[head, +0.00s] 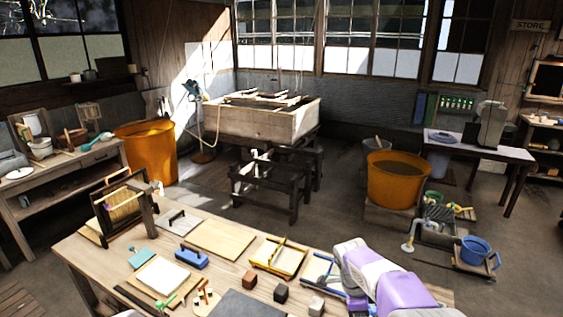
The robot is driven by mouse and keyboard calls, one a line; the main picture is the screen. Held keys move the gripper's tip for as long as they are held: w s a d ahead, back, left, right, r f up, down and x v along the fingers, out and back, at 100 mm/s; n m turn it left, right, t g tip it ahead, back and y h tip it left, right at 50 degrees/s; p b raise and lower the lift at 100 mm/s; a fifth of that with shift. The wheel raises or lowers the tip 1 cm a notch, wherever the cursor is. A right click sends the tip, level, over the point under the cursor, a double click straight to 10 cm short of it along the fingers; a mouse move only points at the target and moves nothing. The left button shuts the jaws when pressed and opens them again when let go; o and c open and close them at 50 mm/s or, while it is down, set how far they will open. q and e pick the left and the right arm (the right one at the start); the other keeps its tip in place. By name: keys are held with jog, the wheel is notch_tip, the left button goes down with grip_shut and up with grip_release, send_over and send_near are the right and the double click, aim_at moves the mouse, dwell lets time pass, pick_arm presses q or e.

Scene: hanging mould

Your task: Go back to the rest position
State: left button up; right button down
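My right arm, purple and white, rises from the bottom right edge over the right end of the workbench (75,255). Its gripper does not show; no fingers are visible on the part in view. My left gripper is not in view; only a small white piece shows at the bottom edge, left of centre. A framed mould with a yellowish screen (124,207) stands in a dark wooden stand (148,213) at the bench's back left. No gripper is seen near it.
The bench holds a blue-handled block (192,259), a yellow-framed tray (278,258), a white sheet stack (162,277), several small cubes and a dark slab (238,304). Beyond are orange tubs (151,152) (396,182), a wooden vat (260,120) and a blue bucket (475,251). Middle floor is partly clear.

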jog(key=s+a+f+n+y+b, duration=0.1)
jog(key=s+a+f+n+b, duration=0.15)
jog(key=f, duration=0.65)
jog(key=s+a+f+n+y+b, duration=0.15)
jog(key=f+n, duration=0.25)
jog(key=f, duration=0.4)
jog(key=s+a+f+n+y+b, duration=0.1)
jog(key=s+f+n, duration=0.2)
jog(key=f, duration=0.6)
pick_arm(q)
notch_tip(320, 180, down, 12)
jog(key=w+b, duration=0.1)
jog(key=b, duration=0.4)
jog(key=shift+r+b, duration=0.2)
jog(key=shift+b, duration=0.2)
pick_arm(e)
jog(key=s+a+f+n+y, duration=0.1)
jog(key=s+a+f+n, duration=0.2)
jog(key=s+f, duration=0.3)
jog(key=s+a+f+n+t+y, duration=0.1)
jog(key=s+a+f+n+y, duration=0.1)
jog(key=s+f+n, duration=0.3)
jog(key=s+a+f, duration=0.1)
jog(key=s+f, duration=0.1)
jog(key=s, duration=0.2)
jog(key=shift+s+t, duration=0.2)
jog(key=shift+t, duration=0.1)
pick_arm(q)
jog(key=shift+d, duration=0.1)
